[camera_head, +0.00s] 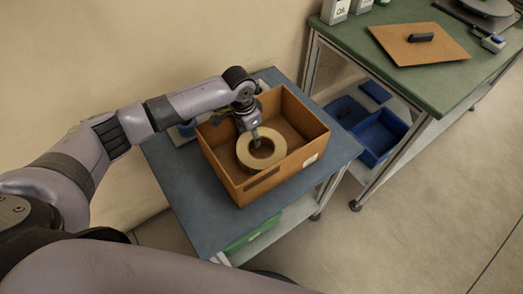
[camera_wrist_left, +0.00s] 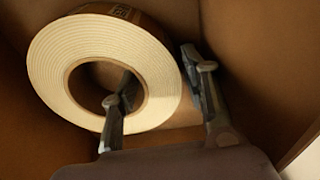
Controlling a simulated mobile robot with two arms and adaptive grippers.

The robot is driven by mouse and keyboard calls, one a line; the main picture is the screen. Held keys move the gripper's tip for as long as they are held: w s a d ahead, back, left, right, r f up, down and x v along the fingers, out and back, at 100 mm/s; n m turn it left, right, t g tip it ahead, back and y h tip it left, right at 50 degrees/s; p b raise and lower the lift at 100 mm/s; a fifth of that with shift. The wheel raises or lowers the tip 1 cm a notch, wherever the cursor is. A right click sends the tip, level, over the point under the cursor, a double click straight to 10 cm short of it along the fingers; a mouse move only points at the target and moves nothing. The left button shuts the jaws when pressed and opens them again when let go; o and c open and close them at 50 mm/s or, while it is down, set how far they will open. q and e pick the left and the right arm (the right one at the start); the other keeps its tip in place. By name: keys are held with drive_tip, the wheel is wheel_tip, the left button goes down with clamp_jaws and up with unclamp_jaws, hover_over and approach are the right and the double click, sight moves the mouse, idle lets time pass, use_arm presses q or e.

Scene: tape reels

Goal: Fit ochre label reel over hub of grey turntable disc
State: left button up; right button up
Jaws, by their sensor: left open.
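The ochre label reel (camera_head: 264,165), pale cream on its face, lies in an open brown box (camera_head: 222,168) on the small blue-topped table. My left gripper (camera_head: 256,139) reaches down into the box at the reel. In the left wrist view, the reel (camera_wrist_left: 60,65) shows beside the open fingers of the left gripper (camera_wrist_left: 160,86). One finger is over or in the reel's hole, the other beyond its outer edge. I cannot tell whether either touches. A grey disc (camera_head: 490,6), seemingly the turntable, is at the top right, cut by the frame edge. My right gripper is out of view.
Floor on the right is clear.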

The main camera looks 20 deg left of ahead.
use_arm(q)
drive_tip(key=shift+f, duration=0.4)
clamp_jaws()
idle(0.4)
